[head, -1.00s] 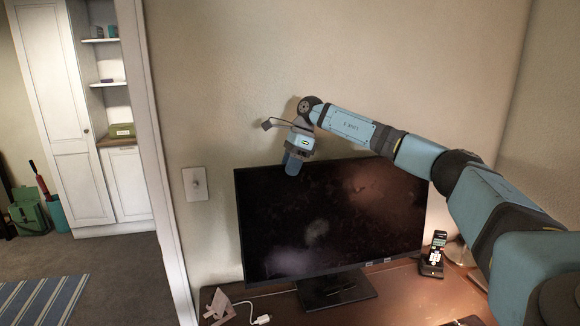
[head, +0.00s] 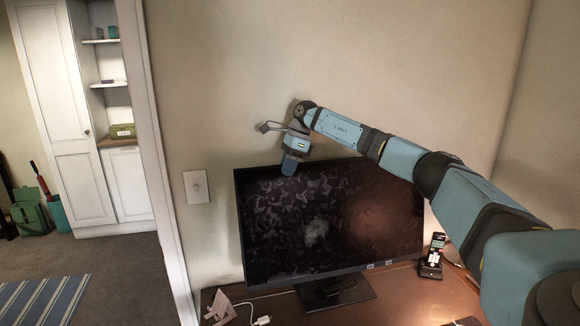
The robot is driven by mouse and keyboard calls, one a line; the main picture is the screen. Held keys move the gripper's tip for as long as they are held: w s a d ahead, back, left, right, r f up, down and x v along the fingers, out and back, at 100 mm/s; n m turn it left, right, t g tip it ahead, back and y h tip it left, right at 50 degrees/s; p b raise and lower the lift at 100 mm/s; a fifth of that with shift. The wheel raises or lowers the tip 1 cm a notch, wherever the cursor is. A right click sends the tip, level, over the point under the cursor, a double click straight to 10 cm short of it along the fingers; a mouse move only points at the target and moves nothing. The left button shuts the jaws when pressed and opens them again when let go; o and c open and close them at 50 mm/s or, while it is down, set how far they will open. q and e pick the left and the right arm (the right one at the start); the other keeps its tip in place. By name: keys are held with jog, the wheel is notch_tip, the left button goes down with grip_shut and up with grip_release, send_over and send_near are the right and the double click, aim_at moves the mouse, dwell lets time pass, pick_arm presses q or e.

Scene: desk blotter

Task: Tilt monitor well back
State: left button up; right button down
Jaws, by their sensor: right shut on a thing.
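The monitor (head: 330,225) stands on its dark base (head: 338,292) on the desk, with its black screen facing me. My right arm comes in from the right, and my right gripper (head: 288,167) points down at the monitor's top edge, left of its middle. The gripper is shut on that top edge; its fingertips are partly hidden there. The screen shows mottled reflections and leans slightly back. My left gripper is not in view.
A cordless phone (head: 433,256) stands in its cradle right of the monitor. A small pinkish stand (head: 219,307) and a white cable plug (head: 262,320) lie at the desk's left. The wall (head: 230,90) is close behind the monitor. A light switch (head: 196,187) is on it.

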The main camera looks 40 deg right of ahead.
jog(key=shift+w+d, duration=0.3)
jog(key=shift+w, duration=0.3)
jog(key=c, duration=1.2)
grip_release()
jog(key=shift+f, duration=0.1)
jog(key=shift+o, duration=0.4)
jog(key=shift+f, duration=0.1)
notch_tip(320, 180, up, 20)
jog(key=shift+b, duration=0.55)
